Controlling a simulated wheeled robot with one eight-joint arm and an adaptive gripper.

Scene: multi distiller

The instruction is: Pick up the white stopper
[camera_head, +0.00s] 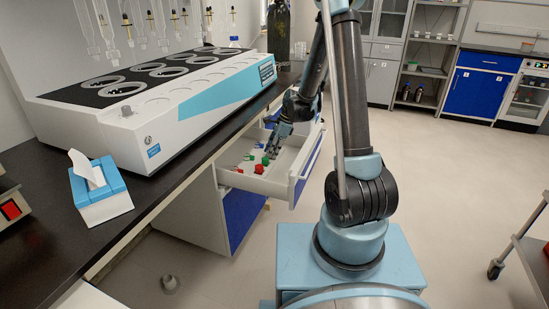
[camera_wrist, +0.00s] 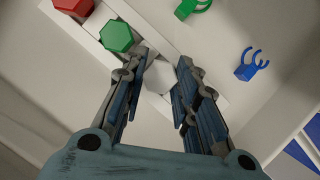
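The white stopper (camera_wrist: 159,77) shows in the wrist view as a pale hexagonal top in a white strip-like holder inside the drawer. My gripper (camera_wrist: 162,62) is over it, with its two fingers apart on either side of the stopper. The fingers partly hide the holder, and I see no clear contact with the stopper. In the head view my gripper (camera_head: 272,147) reaches down into the open drawer (camera_head: 287,187); the white stopper cannot be made out there.
A green stopper (camera_wrist: 116,36) and a red stopper (camera_wrist: 75,5) sit in the same holder, left of the white one. A green clip (camera_wrist: 190,7) and a blue clip (camera_wrist: 250,66) lie on the drawer floor. The bench (camera_head: 190,165) overhangs the drawer's left side.

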